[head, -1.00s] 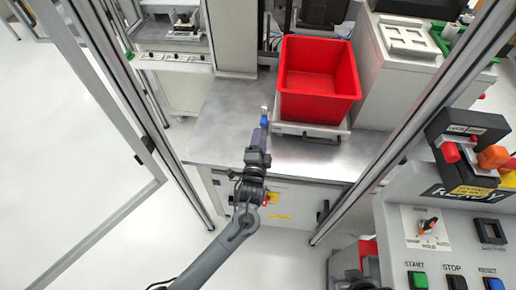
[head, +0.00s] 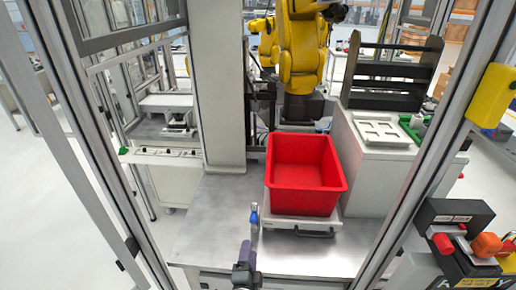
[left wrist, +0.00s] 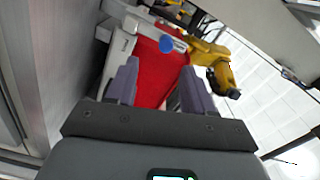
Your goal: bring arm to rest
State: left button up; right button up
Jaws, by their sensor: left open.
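My left gripper (head: 246,252) is at the bottom middle of the head view, just in front of the metal table's near area. In the left wrist view its two purple-grey fingers (left wrist: 158,88) stand apart with nothing held between them. A small blue-topped knob (head: 254,216) stands just beyond the fingers; its blue end also shows in the left wrist view (left wrist: 173,44), past the fingertips. My right gripper is in neither view.
A red bin (head: 307,172) sits on a light tray (head: 291,224) on the metal table (head: 205,225). A yellow robot arm (head: 299,50) stands behind it. Metal frame posts (head: 410,180) flank the table. A control box (head: 455,235) is at the lower right.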

pick_arm(q)
jog(key=s+a+f+n+g+y, duration=0.1)
jog(key=s+a+f+g, duration=0.1)
jog(key=s+a+f, duration=0.35)
jog(key=s+a+f+n+g, duration=0.2)
jog(key=s+a+f, duration=0.1)
jog(key=s+f, duration=0.5)
jog(key=s+a+r+n+g, duration=0.1)
jog(key=s+a+n+g, duration=0.3)
jog(key=s, duration=0.5)
jog(key=s+a+r+n+g, duration=0.5)
jog(key=s+r+n+g, duration=0.15)
jog(key=s, duration=0.55)
notch_tip(320, 180, up, 27)
jog(key=p, duration=2.6)
jog(key=shift+w+f, duration=0.15)
jog(key=shift+f, duration=0.05)
jog(key=shift+c, duration=0.3)
